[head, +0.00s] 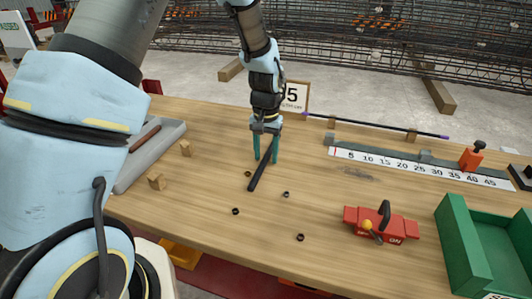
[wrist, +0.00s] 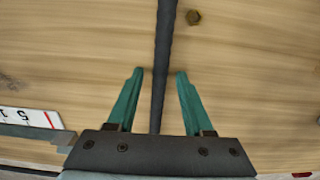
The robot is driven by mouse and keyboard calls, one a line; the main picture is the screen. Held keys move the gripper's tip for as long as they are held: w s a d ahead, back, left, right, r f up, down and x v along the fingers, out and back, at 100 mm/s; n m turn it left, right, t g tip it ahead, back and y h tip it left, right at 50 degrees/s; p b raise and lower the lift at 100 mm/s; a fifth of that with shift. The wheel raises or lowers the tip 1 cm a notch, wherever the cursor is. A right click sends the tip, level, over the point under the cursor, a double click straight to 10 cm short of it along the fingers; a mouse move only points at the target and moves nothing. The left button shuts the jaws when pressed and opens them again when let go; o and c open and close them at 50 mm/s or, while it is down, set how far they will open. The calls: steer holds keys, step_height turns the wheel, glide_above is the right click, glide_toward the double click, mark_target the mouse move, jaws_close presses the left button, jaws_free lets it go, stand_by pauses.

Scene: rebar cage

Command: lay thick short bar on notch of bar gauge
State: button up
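A dark, ribbed short bar (head: 260,172) lies on the wooden table in the head view, its far end between my gripper's fingers. It also runs down the middle of the wrist view (wrist: 165,40). My gripper (head: 265,158) is open, with one teal finger on each side of the bar. In the wrist view a gap shows between the bar and both fingers (wrist: 158,72). The bar gauge (head: 400,165) is a white numbered scale to the right, with small grey blocks behind it and an orange stop (head: 472,157). Its notch is too small to make out.
A grey tray (head: 150,158) holding a brown bar and small wooden blocks (head: 157,181) are at left. A red tool (head: 382,223) and green bin (head: 462,240) are at right. Several nuts (head: 300,237) lie near the bar. A long purple-ended bar (head: 375,126) is behind.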

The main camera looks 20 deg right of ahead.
step_height(320, 180, up, 12)
steer(key=b, duration=0.2)
steer(key=shift+r+b, duration=0.15)
steer(key=shift+b, duration=0.15)
steer(key=a+n+t, duration=0.1)
steer(key=a+n, duration=0.4)
steer(key=a, duration=2.1)
steer(key=shift+w+f, duration=0.25)
steer(key=shift+w, duration=0.05)
steer(key=shift+o, duration=0.5)
steer(key=s+a+n, duration=0.2)
steer(key=s+a, duration=0.2)
steer(key=a, duration=0.3)
steer(key=shift+s+a+f+t, duration=0.2)
steer(key=shift+f+t, duration=0.1)
steer(key=shift+f, duration=0.15)
steer(key=m+t+h+p, duration=0.2)
steer(key=m+h+p, duration=0.1)
steer(key=m+p, duration=0.35)
glide_toward(266, 156)
steer(key=shift+m, duration=0.25)
steer(key=b+x, duration=0.7)
steer(key=x, duration=0.1)
steer(key=shift+f+b, duration=0.3)
steer(key=shift+b, duration=0.05)
steer(key=shift+r, duration=0.1)
